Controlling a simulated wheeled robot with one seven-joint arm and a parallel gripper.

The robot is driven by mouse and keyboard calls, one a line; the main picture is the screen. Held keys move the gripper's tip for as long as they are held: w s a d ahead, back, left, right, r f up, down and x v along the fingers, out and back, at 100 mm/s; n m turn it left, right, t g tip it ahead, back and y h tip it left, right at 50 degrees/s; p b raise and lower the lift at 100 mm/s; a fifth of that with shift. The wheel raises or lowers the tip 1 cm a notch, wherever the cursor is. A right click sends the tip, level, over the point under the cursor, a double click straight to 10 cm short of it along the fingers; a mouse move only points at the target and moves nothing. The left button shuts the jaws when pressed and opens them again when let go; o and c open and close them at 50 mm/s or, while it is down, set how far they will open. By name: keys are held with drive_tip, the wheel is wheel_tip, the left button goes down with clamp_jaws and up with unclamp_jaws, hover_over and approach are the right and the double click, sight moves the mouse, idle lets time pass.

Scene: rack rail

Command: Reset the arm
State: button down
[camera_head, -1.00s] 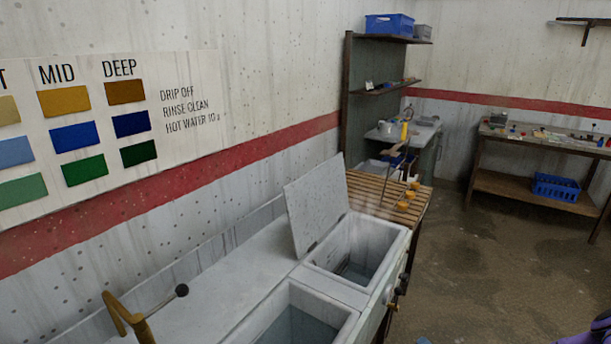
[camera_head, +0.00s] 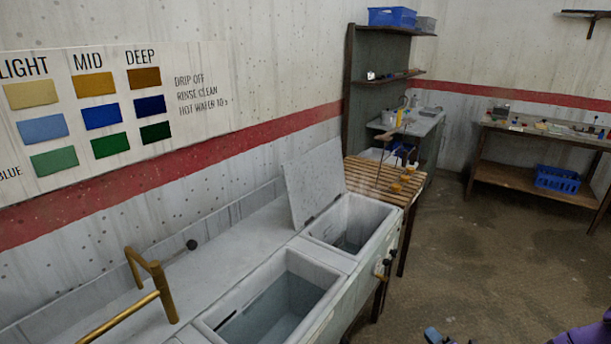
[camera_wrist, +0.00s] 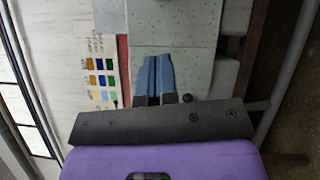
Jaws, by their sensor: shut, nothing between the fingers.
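My gripper (camera_wrist: 155,75) shows in the wrist view with its two blue fingers side by side and touching, nothing between them. It hangs in the air, and the pale speckled surface (camera_wrist: 195,33) is behind it. In the head view, a blue and purple piece that looks like part of my arm shows at the bottom right corner. Whether that piece includes the fingers I cannot tell.
A grey sink unit (camera_head: 235,235) with two basins and a raised lid (camera_head: 314,183) runs along the left wall. A brass tap (camera_head: 158,290) stands at its near end. A slatted wooden rack (camera_head: 365,178), a shelf (camera_head: 378,80) and a workbench (camera_head: 540,132) stand beyond. The floor at right is clear.

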drive_tip(key=s+a+r+n+g+y, duration=0.1)
drive_tip(key=a+r+n+g, duration=0.1)
drive_tip(key=r+n+g, duration=0.7)
drive_tip(key=s+a+r+n+g+y, duration=0.1)
drive_tip(key=a+r+n+g+y, duration=0.15)
drive_tip(key=r+n, duration=1.15)
drive_tip(key=s+a+r+n+g+y, duration=0.1)
drive_tip(key=a+r+n+g, duration=0.4)
drive_tip(key=r, duration=1.1)
drive_tip(key=s+a+r+n+h, duration=0.1)
drive_tip(key=s+r+n+h, duration=0.3)
drive_tip(key=s+r+n, duration=0.3)
drive_tip(key=s+r+n+h, duration=0.3)
drive_tip(key=s+r+n, duration=0.1)
drive_tip(key=r, duration=0.5)
drive_tip(key=s+r+n+t+h, duration=0.2)
drive_tip(key=s+r+n, duration=0.2)
drive_tip(key=s, duration=0.3)
drive_tip(key=s+d+r+n+t+h, duration=0.1)
drive_tip(key=s+r+n+t+h, duration=0.1)
drive_tip(key=s, duration=0.6)
drive_tip(key=shift+d+r+n+h, duration=0.3)
drive_tip(key=shift+r+n+h, duration=0.25)
drive_tip(key=shift+r+n, duration=0.85)
drive_tip(key=c, duration=1.8)
unclamp_jaws()
drive_tip(key=shift+s+r+t, duration=0.1)
drive_tip(key=shift+r+t, duration=0.1)
drive_tip(key=shift+t, duration=0.05)
drive_tip(key=shift+c, duration=0.2)
